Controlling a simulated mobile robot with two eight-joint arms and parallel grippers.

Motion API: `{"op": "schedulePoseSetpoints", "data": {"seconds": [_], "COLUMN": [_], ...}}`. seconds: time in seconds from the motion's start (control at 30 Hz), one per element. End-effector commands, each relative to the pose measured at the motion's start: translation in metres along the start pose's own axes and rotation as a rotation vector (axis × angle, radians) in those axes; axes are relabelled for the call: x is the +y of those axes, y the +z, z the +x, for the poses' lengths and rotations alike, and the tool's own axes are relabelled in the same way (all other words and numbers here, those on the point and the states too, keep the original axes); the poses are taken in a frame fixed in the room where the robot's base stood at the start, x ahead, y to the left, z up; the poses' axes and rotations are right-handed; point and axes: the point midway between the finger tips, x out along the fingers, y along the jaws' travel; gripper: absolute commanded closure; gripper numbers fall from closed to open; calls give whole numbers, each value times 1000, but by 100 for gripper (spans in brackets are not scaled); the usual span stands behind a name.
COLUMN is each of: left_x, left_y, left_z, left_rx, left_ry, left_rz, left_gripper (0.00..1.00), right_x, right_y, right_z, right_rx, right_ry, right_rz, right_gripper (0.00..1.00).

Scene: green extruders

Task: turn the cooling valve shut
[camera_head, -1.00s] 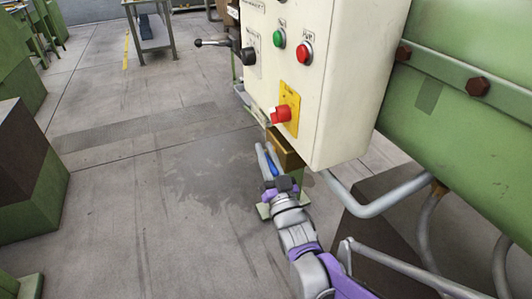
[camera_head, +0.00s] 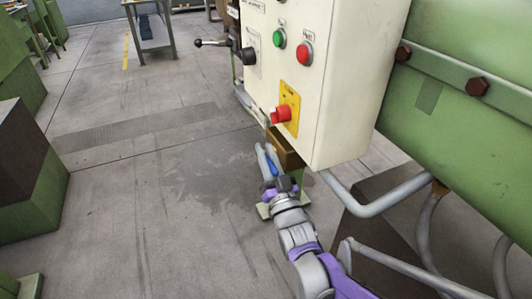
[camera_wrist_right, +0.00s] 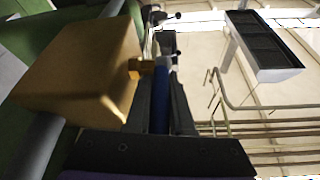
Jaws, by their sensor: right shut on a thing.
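The cooling valve has a blue handle (camera_head: 272,169) on a brass-coloured block (camera_head: 287,150) below the cream control box. In the right wrist view the blue handle (camera_wrist_right: 161,97) lies between the two fingers, beside a small brass stem (camera_wrist_right: 141,68) on the block (camera_wrist_right: 83,68). My right gripper (camera_head: 267,157) is shut on the handle; it also shows in the right wrist view (camera_wrist_right: 160,88). The fingers hide part of the handle in the head view. My left gripper is not in view.
The cream control box (camera_head: 340,95) hangs just above my right gripper, with a red knob (camera_head: 281,115) on a yellow plate. A grey bent pipe (camera_head: 375,203) and the green machine (camera_head: 465,120) are at the right.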

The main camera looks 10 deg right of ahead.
Motion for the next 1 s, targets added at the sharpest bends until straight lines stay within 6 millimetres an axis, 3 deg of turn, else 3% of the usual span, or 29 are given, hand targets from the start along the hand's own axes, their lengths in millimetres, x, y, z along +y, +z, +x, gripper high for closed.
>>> {"op": "schedulePoseSetpoints", "data": {"seconds": [0.27,0.6,1.0], "left_x": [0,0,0], "left_y": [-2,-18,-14], "left_z": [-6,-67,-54], "left_rx": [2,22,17], "left_ry": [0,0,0], "left_rz": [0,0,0], "left_gripper": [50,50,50], "right_x": [-1,-4,-1], "right_y": [-2,-10,-2], "right_z": [0,9,9], "right_rx": [-25,-347,-490], "right_ry": [4,60,90], "right_rz": [-2,-28,-37], "right_gripper": [100,100,100]}}
